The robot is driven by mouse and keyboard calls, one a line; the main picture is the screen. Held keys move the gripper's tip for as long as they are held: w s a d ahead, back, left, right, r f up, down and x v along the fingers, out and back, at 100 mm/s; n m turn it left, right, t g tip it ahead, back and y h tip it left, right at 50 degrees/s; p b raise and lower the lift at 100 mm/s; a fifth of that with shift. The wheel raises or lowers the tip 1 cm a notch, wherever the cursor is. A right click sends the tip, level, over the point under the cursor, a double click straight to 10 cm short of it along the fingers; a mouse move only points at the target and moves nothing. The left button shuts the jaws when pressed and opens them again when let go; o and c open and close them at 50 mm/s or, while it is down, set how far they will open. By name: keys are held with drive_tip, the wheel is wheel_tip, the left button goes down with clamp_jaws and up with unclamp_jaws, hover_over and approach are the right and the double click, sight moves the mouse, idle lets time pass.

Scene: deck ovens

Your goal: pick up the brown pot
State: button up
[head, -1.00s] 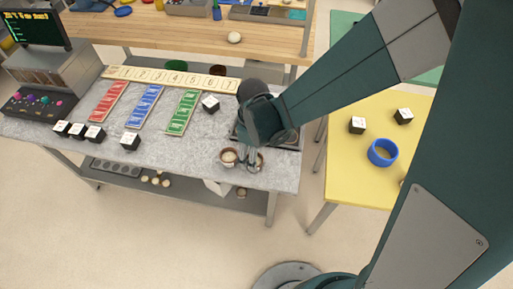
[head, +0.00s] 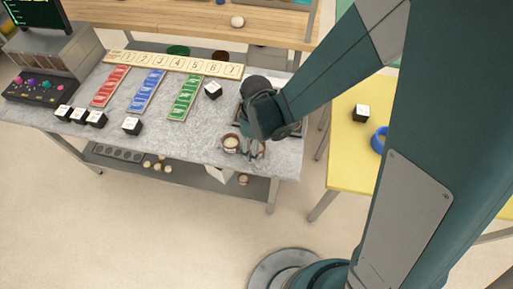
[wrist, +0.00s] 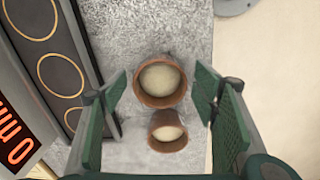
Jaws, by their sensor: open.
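Two brown pots with pale contents stand close together on the grey counter. In the wrist view the larger brown pot (wrist: 146,96) is nearer the picture's middle, and the smaller brown pot (wrist: 153,142) is just below it. My gripper (wrist: 161,90) is open, with one finger on each side of the larger pot and gaps on both sides. In the head view my gripper (head: 252,150) points down near the counter's front edge, beside a brown pot (head: 230,147). The other pot is largely hidden there by the fingers.
Black-and-white cubes (head: 132,126) and red, blue and green strips (head: 185,98) lie on the counter (head: 185,140). A yellow table (head: 345,160) stands to the right.

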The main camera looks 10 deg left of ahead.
drive_tip(key=c, duration=1.1)
drive_tip(key=shift+r, duration=0.2)
drive_tip(key=shift+r+p, duration=0.7)
drive_tip(key=shift+r, duration=4.15)
